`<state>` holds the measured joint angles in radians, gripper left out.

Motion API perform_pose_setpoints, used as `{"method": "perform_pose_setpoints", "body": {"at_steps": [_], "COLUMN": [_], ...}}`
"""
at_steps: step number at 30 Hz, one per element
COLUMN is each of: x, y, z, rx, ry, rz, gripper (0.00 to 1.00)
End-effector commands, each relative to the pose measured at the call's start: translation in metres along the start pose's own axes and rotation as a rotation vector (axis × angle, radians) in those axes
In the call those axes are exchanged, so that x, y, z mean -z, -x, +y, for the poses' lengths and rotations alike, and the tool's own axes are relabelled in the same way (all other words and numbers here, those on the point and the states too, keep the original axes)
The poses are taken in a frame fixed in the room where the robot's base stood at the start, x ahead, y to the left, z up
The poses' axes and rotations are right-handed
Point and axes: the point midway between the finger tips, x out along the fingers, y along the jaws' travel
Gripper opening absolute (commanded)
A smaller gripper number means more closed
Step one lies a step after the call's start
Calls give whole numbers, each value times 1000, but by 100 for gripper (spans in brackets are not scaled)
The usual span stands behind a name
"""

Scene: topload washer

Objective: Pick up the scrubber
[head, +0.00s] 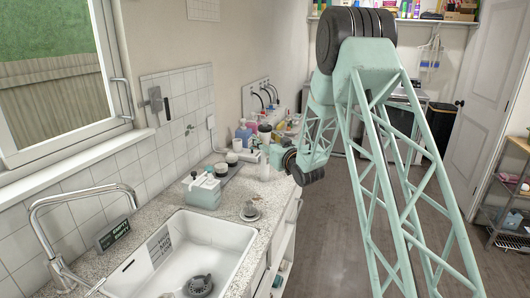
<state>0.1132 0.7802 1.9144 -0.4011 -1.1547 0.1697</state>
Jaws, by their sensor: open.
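I cannot tell for sure which thing is the scrubber. A small round grey item with a raised knob (250,211) sits on the speckled counter by the sink's far right corner and may be it. My arm reaches over the floor at right and bends down toward the counter. Its dark wrist joints show near the counter's front edge, beyond and to the right of the round item. The jaws cannot be made out; they are hidden or out of sight behind the wrist. Nothing is seen held.
The white sink (215,248) has a dark round drain piece (198,285) in it and a chrome faucet (85,196) at left. A pale teal container (203,190) stands behind it. Several bottles and cups crowd the counter farther back. A shelf rack (508,210) stands at right.

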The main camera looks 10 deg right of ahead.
Motion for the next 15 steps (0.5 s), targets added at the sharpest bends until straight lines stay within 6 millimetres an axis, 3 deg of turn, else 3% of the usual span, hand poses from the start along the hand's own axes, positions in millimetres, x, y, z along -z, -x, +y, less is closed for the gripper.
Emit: {"method": "perform_pose_setpoints", "body": {"at_steps": [10,15], "x": [0,0], "y": [0,0], "z": [0,0], "rx": [0,0], "ry": [0,0], "rz": [0,0], "gripper": [43,28]}}
